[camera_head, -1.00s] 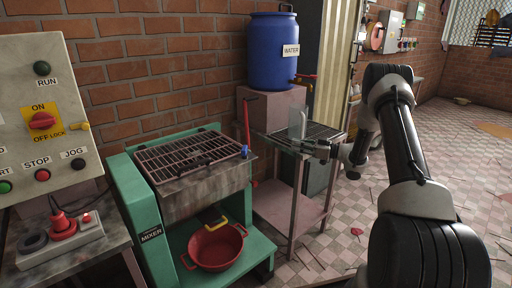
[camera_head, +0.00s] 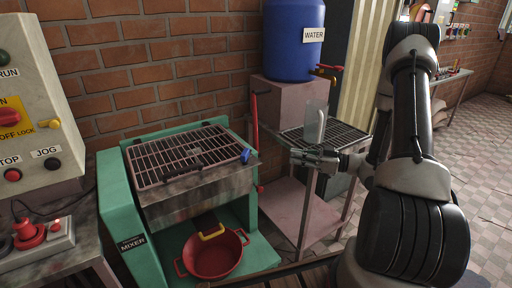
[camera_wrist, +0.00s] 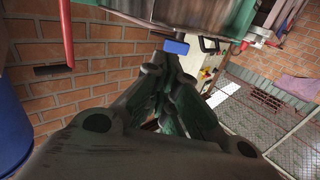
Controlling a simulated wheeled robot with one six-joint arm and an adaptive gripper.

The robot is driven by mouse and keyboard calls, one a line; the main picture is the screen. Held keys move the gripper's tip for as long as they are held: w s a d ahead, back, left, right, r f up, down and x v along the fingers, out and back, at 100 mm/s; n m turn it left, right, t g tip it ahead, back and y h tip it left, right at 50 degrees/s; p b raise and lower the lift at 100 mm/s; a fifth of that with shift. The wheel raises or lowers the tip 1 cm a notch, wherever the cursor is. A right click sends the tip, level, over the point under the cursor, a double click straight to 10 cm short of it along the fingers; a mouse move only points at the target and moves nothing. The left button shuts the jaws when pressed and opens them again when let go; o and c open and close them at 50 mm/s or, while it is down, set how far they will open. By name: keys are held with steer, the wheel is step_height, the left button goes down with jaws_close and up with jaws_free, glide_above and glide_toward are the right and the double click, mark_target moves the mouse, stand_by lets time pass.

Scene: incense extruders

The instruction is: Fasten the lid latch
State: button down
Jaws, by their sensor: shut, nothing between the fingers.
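The mixer (camera_head: 131,190) is a green machine with a dark barred lid (camera_head: 168,158) lying closed over its metal trough. A blue latch piece (camera_head: 246,156) sits at the lid's front right corner. It also shows in the wrist view (camera_wrist: 176,46), just past my fingertips. My gripper (camera_head: 297,156) is to the right of the latch, pointing left at it, with a gap between them in the head view. In the wrist view my gripper (camera_wrist: 161,65) has its fingers together and empty. Whether the latch is engaged is too small to tell.
A red lever (camera_head: 255,130) stands upright behind the latch. A grated side table (camera_head: 347,134) with a clear jug (camera_head: 314,122) is behind my gripper, beside the blue water barrel (camera_head: 293,50). A red basin (camera_head: 217,259) sits below the trough. The control box (camera_head: 35,100) is at left.

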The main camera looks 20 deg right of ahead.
mark_target(257, 159)
steer(key=shift+n, duration=0.4)
steer(key=shift+a, duration=0.1)
steer(key=shift+x, duration=6.95)
steer(key=shift+a, duration=0.1)
steer(key=shift+w, duration=0.25)
